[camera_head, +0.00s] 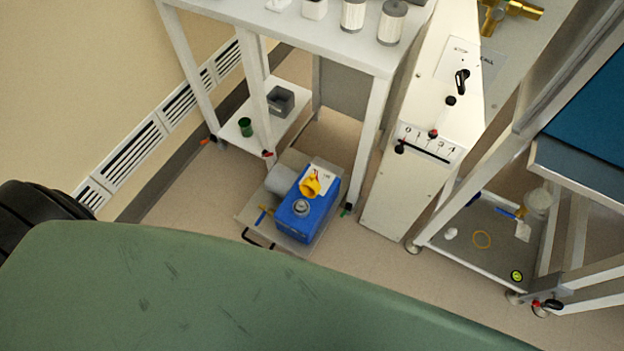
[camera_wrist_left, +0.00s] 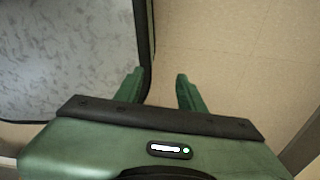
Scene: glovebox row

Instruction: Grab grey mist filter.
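Two pleated cylinders stand on the white table top at the upper edge of the head view: a grey filter with a dark cap (camera_head: 391,22) and a paler one (camera_head: 353,14) to its left. A plain grey cylinder (camera_head: 281,179) also lies low down beside a blue unit; I cannot tell which of these is the mist filter. My left gripper (camera_wrist_left: 158,90) shows in its wrist view with two green fingers apart and nothing between them. No filter shows in that view. My right gripper is not in view.
The white table (camera_head: 290,32) has a lower shelf with a grey bin (camera_head: 281,101) and green cup (camera_head: 245,127). The blue unit (camera_head: 306,208) sits on a low platform. A white control panel (camera_head: 423,130) stands right of the table. Beige floor is clear at left.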

